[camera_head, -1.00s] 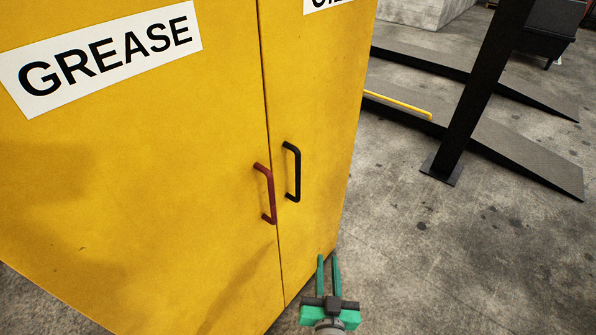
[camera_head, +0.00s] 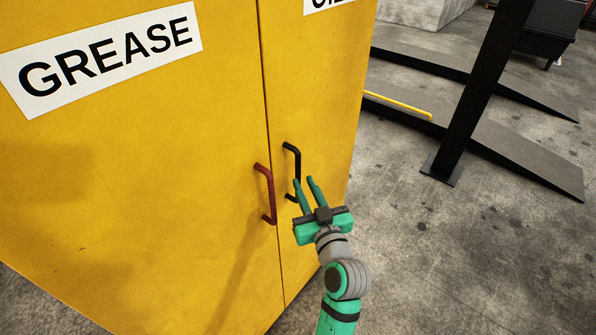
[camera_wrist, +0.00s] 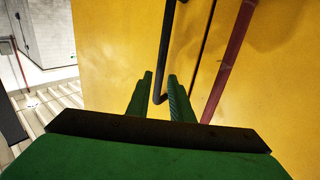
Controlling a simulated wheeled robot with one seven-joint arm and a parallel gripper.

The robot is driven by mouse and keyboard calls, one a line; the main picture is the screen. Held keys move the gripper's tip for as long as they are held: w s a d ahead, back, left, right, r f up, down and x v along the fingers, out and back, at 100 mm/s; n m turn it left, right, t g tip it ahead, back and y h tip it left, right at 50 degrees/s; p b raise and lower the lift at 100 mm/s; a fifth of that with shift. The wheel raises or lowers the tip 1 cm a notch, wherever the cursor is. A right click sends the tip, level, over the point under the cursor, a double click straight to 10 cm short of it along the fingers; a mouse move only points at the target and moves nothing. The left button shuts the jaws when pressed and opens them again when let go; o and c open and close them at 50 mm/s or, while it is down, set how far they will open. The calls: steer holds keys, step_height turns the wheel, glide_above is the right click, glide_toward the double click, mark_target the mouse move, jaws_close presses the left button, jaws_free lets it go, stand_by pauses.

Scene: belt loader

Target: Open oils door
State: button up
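The yellow right-hand door (camera_head: 315,80), its label cut off at the top, is closed beside the GREASE door (camera_head: 130,170). The right-hand door carries a black bar handle (camera_head: 297,160), and the GREASE door a dark red one (camera_head: 268,190). My gripper (camera_head: 304,182) is open, with its green fingers at the lower part of the black handle. In the wrist view the black handle (camera_wrist: 165,45) lines up with the gap between the fingertips (camera_wrist: 160,75), and the red handle (camera_wrist: 232,60) is to the right. I cannot tell whether the fingers straddle the bar or touch it.
Concrete floor (camera_head: 400,270) is open to the right of the cabinet. A black post (camera_head: 480,95) and dark ramps (camera_head: 515,165) stand farther right, with a yellow bar (camera_head: 398,105) by the ramps.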

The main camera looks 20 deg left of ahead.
mark_target(299, 174)
steer(key=shift+x, duration=3.2)
steer(key=shift+s, duration=0.1)
jaws_close()
